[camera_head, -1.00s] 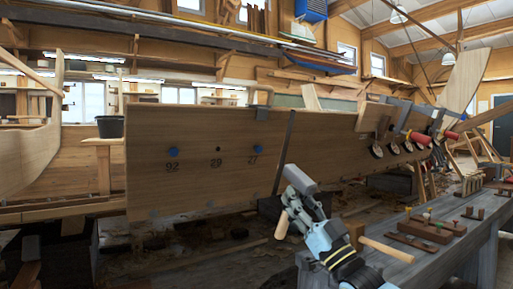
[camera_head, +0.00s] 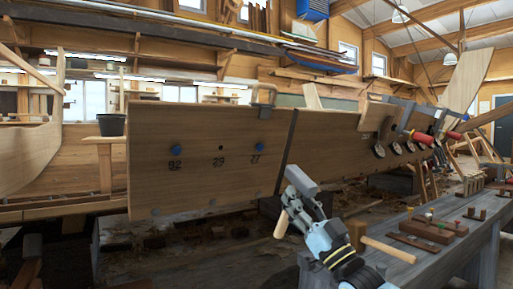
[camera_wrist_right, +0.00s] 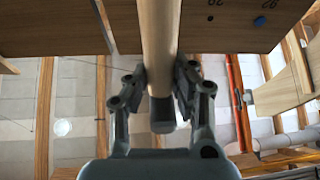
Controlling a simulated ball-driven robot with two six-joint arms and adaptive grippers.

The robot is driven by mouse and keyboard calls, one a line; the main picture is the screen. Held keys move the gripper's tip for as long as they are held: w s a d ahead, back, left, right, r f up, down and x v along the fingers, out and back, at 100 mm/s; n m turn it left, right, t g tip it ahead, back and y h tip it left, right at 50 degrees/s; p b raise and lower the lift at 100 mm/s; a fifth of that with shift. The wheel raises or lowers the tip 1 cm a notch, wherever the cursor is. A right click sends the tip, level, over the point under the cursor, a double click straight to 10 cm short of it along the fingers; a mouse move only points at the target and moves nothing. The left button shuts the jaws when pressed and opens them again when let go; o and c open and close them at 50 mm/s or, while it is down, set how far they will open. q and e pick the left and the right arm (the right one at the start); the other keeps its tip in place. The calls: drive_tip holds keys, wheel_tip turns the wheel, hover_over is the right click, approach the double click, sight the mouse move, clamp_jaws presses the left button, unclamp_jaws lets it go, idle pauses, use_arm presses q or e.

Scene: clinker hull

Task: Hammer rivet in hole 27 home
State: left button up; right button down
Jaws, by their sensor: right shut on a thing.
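The hull plank (camera_head: 205,185) carries blue rivets at hole 92 (camera_head: 176,149) and hole 27 (camera_head: 258,147), with dark hole 29 (camera_head: 220,148) between them. My right gripper (camera_head: 312,208) is in front of the plank, below and right of hole 27, and apart from it. It is shut on a wooden handle (camera_wrist_right: 160,45), which has a dark grey end between the fingers in the right wrist view. A pale wooden end (camera_head: 281,224) shows beside the gripper in the head view. My left gripper is out of view.
A workbench (camera_head: 445,255) at the lower right holds a light wooden rod (camera_head: 388,249) and dark blocks with coloured pegs (camera_head: 427,229). Several round-faced clamps (camera_head: 396,148) line the plank further right. A dark bucket (camera_head: 111,125) stands at the left.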

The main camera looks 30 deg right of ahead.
drive_tip(key=shift+s+d, duration=0.15)
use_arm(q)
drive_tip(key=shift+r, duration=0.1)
use_arm(e)
drive_tip(key=shift+r, duration=0.1)
